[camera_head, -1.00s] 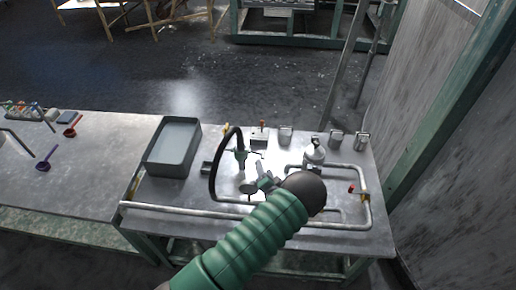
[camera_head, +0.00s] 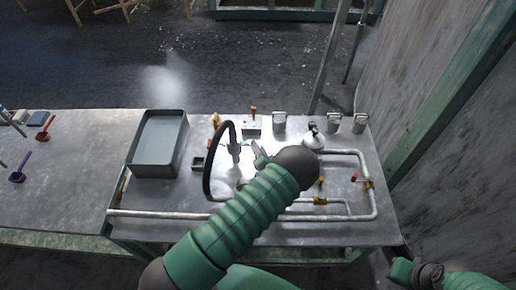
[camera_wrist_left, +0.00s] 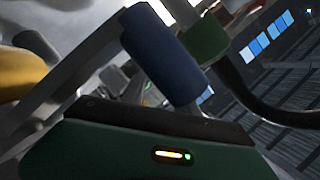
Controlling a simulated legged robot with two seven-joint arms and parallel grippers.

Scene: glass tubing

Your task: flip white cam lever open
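I cannot single out the white cam lever with certainty in either view. My left arm reaches over the right-hand table, and its gripper (camera_head: 261,154) is beside a black hose (camera_head: 208,165) and a grey-green fitting (camera_head: 235,150). The dark wrist hides part of the pipework. In the left wrist view, a blue cylinder (camera_wrist_left: 160,58) on a grey stem stands close above my gripper's palm, with a pale grey bar (camera_wrist_left: 75,70) to its left. Whether the fingers hold anything is unclear. My right gripper (camera_head: 415,273) is at the bottom right, off the table.
A grey tray (camera_head: 131,156) is left of the hose. A white rounded vessel (camera_head: 314,138) and metal cups (camera_head: 279,121) stand along the back. A pipe loop (camera_head: 372,195) with a red-handled valve (camera_head: 355,177) is at right. Red (camera_head: 43,133) and purple (camera_head: 18,176) tools lie far left.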

